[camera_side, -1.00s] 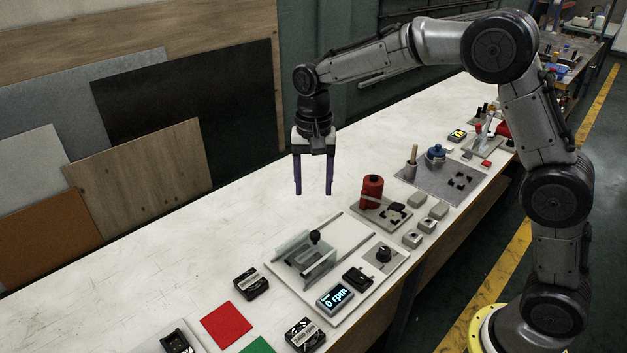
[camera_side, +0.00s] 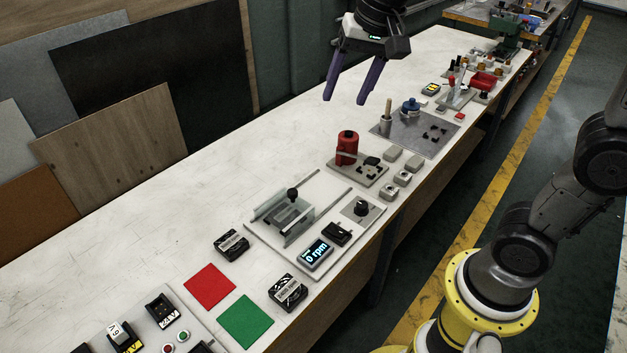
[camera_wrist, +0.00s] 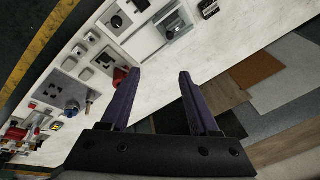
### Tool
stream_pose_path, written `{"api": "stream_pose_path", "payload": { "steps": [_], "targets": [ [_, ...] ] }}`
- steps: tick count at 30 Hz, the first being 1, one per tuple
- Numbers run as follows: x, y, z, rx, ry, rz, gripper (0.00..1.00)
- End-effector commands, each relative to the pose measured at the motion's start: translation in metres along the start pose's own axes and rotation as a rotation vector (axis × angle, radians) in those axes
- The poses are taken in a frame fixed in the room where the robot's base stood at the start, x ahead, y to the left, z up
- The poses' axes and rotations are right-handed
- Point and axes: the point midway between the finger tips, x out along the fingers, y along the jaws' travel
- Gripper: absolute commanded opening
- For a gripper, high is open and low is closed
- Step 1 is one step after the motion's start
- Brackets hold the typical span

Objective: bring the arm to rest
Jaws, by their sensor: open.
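My gripper (camera_side: 345,100) hangs high above the white bench (camera_side: 150,215) at the top of the side view. Its two purple fingers are apart and nothing is between them. The fingers tilt down and to the left. In the wrist view the open fingers (camera_wrist: 161,73) point toward the bench, with bare white surface between and beyond them. The gripper touches nothing. Most of the upper arm is outside the side view.
Below stand a red cylinder (camera_side: 347,148) on a small base, a plate with a clear guard (camera_side: 301,225) and a 0 rpm display (camera_side: 316,254). Red (camera_side: 209,285) and green (camera_side: 246,321) squares lie at the front. Boards (camera_side: 110,145) lean behind the bench. The bench's left part is clear.

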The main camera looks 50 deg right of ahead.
Motion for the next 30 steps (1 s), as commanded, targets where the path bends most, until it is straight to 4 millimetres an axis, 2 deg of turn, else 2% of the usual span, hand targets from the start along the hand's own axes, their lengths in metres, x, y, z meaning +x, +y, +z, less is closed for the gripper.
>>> {"api": "stream_pose_path", "payload": {
  "steps": [1, 3, 7, 11, 15, 20, 24, 30],
  "targets": [
    [-0.013, 0.015, 0.011, -0.028, 0.025, -0.020, 0.62],
    [-0.023, 0.033, 0.027, -0.079, 0.055, -0.042, 0.62],
    [-0.034, 0.068, 0.057, -0.191, 0.111, -0.072, 0.62],
    [-0.030, 0.100, 0.087, -0.322, 0.159, -0.087, 0.62],
    [-0.014, 0.128, 0.115, -0.480, 0.189, -0.081, 0.62],
    [0.008, 0.142, 0.130, -0.647, 0.170, -0.054, 0.62],
    [0.008, 0.140, 0.128, -0.721, 0.182, -0.052, 0.62],
    [0.008, 0.140, 0.128, -0.734, 0.183, -0.051, 0.62]
  ]
}}
